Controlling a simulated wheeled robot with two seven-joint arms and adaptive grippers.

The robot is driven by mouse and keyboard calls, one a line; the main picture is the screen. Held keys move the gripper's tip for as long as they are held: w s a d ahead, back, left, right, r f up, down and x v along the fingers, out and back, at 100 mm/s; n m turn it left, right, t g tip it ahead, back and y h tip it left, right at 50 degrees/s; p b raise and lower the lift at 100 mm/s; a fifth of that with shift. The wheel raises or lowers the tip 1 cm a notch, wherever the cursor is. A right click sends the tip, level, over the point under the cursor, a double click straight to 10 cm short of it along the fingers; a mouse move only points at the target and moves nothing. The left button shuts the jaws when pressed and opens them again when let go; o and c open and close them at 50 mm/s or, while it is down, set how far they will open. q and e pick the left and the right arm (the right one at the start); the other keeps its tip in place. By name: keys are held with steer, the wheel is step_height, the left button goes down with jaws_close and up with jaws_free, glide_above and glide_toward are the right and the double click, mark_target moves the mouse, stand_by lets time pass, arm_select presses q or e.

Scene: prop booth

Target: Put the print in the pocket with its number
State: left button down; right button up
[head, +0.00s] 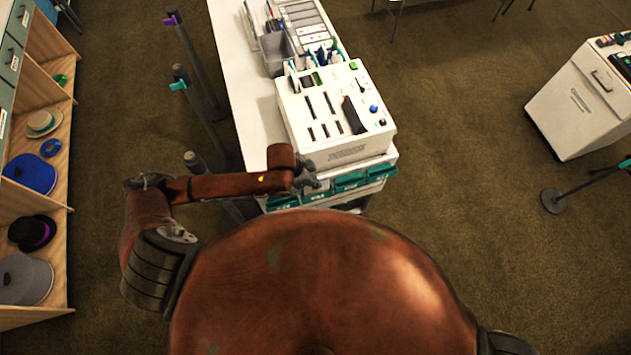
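My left gripper (308,183) is small and grey at the end of the rust-brown arm that comes in from the left. It is at the front of the white machine, over or beside a row of teal pockets (349,182) with small pale labels. The label numbers are too small to read. I cannot tell whether the gripper is open or shut, or whether it touches a pocket. I cannot make out a print; it may be hidden or too small. My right gripper is out of view.
The white machine (352,140) with dark slots stands on a long white table (236,70). Posts (187,50) line the table's left side. Shelves with hats (30,173) stand at far left. A white cabinet (575,108) and a post (553,201) are at right. Carpet between is clear.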

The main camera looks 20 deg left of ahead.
arm_select(q)
steer(key=c, duration=2.6)
jaws_free()
steer(key=shift+c, duration=0.2)
steer(key=o, duration=0.6)
steer(key=shift+c, duration=0.2)
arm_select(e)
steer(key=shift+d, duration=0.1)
arm_select(q)
steer(key=v, duration=1.2)
steer(key=shift+d, duration=0.1)
